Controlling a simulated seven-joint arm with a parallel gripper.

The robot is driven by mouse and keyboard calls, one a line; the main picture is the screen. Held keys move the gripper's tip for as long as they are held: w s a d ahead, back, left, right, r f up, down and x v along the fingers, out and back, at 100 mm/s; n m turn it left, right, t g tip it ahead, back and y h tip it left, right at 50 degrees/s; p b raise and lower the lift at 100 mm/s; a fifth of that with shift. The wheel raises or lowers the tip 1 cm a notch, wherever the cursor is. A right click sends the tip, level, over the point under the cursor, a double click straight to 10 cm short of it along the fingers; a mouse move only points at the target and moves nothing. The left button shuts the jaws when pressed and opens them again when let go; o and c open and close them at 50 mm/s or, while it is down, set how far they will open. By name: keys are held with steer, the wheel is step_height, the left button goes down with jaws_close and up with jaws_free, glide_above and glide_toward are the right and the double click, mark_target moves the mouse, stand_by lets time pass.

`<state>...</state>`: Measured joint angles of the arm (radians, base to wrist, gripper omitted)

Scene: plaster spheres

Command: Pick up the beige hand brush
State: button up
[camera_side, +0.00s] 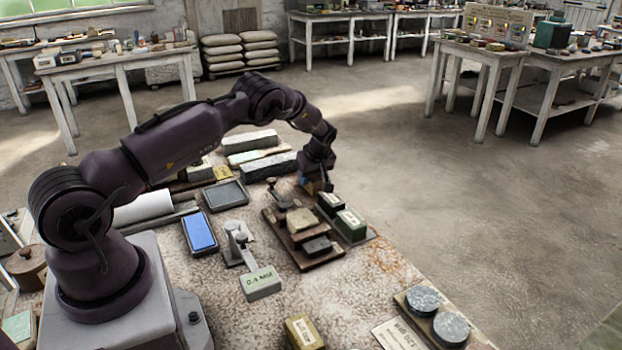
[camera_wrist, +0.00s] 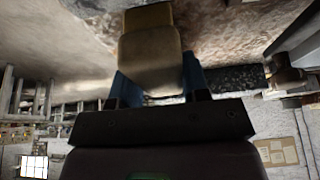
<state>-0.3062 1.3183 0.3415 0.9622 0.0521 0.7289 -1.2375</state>
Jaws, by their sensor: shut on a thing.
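My gripper (camera_side: 318,186) is at the far side of the worktable, beside the wooden rack. In the wrist view, my gripper (camera_wrist: 156,85) has its blue fingers on both sides of a beige, block-like thing, which I take to be the hand brush (camera_wrist: 150,58). The fingers are shut on it, and its darker yellowish end points away from the gripper. In the side view the brush is mostly hidden by the gripper, and I cannot tell whether it is clear of the table.
A wooden rack (camera_side: 306,258) with several blocks stands just in front of my gripper. Two dark boxes with labels (camera_side: 341,218) are close on its right. Long stone blocks (camera_side: 270,166) lie to the left. A blue tray (camera_side: 199,232) and a small scale (camera_side: 240,240) are nearer the camera.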

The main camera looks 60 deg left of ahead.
step_height(320, 180, up, 3)
steer(key=s+d+r, duration=0.7)
steer(key=s+r, duration=0.3)
steer(key=s, duration=0.2)
steer(key=shift+d, duration=0.25)
steer(key=shift+w, duration=0.1)
steer(key=shift+o, duration=1.3)
steer(key=shift+c, duration=0.7)
